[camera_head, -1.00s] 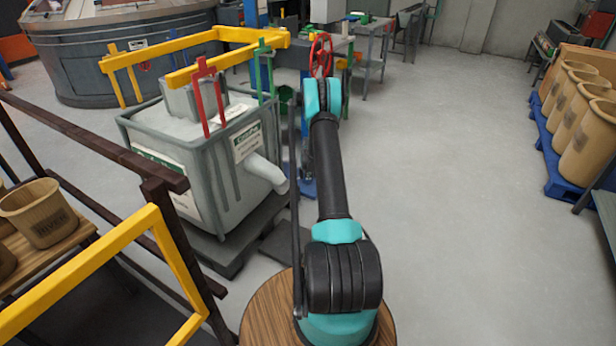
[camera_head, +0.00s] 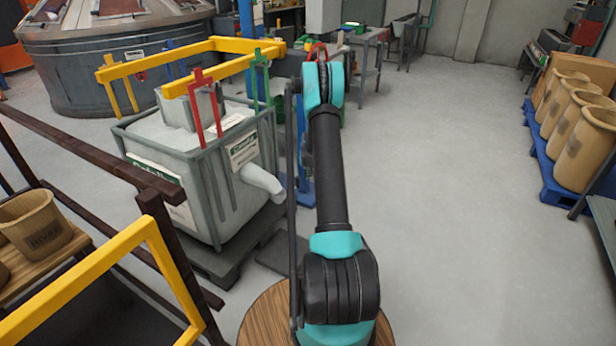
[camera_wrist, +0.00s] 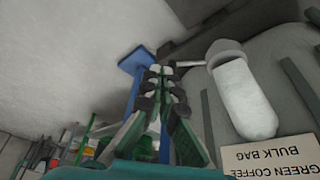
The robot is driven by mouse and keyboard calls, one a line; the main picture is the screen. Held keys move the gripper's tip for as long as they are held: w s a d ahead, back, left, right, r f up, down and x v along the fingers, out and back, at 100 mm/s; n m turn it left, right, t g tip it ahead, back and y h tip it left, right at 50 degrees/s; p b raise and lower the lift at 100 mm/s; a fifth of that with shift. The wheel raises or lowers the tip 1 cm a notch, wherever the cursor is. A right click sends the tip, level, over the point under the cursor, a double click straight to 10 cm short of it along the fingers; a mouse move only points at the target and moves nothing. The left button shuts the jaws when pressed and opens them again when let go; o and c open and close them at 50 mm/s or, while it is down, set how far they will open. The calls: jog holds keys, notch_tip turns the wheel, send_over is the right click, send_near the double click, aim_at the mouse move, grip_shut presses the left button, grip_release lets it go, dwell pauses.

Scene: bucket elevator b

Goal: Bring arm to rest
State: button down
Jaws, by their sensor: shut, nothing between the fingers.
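My arm rises from a round wooden-topped base and reaches away from the camera in the head view, its far joint beside the yellow frame. My gripper is hidden behind the arm there. In the wrist view my gripper (camera_wrist: 160,72) is shut, its dark-padded fingers together with nothing between them. It points toward a blue post with a flat foot (camera_wrist: 138,60) on the grey floor. The bulk bag's pale spout (camera_wrist: 240,95) is to its right, apart from the fingers.
The grey-framed bulk bag (camera_head: 205,165) stands left of my arm, with a yellow frame (camera_head: 200,52) above it. A yellow rail (camera_head: 85,275) is near at lower left. Tan buckets (camera_head: 583,145) stand on a blue pallet (camera_head: 548,185) at right. The floor (camera_head: 450,200) between is clear.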

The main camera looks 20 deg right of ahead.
jog(key=s+a+r+n, duration=0.1)
jog(key=s+a+r, duration=0.6)
jog(key=s+r, duration=0.25)
jog(key=s+a+r, duration=0.8)
jog(key=r, duration=0.2)
jog(key=s+a, duration=0.3)
jog(key=s, duration=0.6)
jog(key=s+a+n, duration=0.1)
jog(key=s+a, duration=0.1)
jog(key=s, duration=0.8)
jog(key=s+a+r+y, duration=0.1)
jog(key=s+a, duration=0.2)
jog(key=s, duration=0.6)
jog(key=shift+s+a+n, duration=0.3)
jog(key=shift+s, duration=0.05)
